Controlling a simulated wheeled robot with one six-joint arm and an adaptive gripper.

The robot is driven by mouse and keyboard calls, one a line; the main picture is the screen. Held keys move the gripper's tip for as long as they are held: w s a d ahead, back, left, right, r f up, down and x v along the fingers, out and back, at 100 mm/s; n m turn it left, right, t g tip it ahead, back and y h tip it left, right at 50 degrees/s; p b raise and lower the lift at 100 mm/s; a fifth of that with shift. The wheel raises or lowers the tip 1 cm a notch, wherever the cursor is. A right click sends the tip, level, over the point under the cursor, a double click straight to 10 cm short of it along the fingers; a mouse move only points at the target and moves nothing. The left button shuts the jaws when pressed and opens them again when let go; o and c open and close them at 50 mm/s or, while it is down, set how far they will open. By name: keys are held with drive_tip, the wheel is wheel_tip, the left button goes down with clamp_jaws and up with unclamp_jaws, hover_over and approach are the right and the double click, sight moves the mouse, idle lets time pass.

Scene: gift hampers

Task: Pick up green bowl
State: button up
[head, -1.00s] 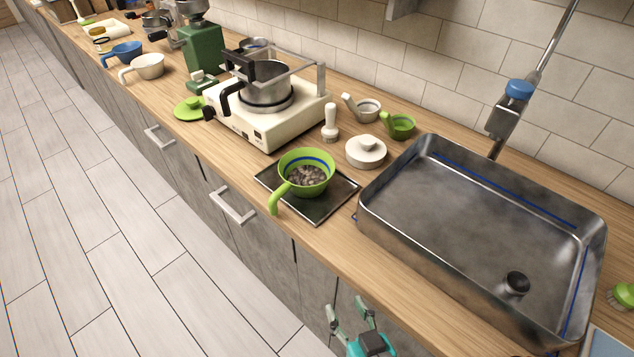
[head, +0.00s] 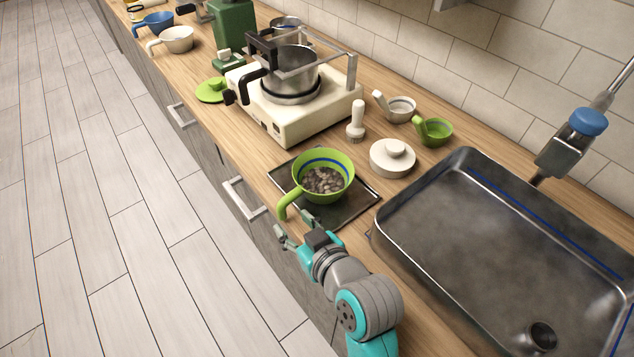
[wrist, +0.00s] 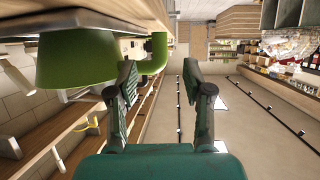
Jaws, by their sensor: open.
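The green bowl (head: 338,188) has a blue stripe inside, holds grey-brown pebbles and stands upright on a black square tray (head: 345,213). Its curved green handle (head: 284,205) reaches past the tray toward the counter's front edge. My gripper (head: 294,224) is open and empty, just in front of the handle. In the wrist view the bowl (wrist: 75,58) fills the upper left. Its handle (wrist: 157,48) shows just beyond the left finger, toward the gap between the fingers (wrist: 160,82). I cannot tell whether a finger touches it.
A large metal sink basin (head: 392,252) lies right of the tray. A white lidded pot (head: 392,160), a smaller green cup (head: 436,132) and a white stove (head: 300,118) stand behind. A drawer handle (head: 243,198) juts from the counter front. The floor at left is clear.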

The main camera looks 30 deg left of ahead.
sight(284, 214)
drive_tip(key=shift+x, duration=3.5)
clamp_jaws()
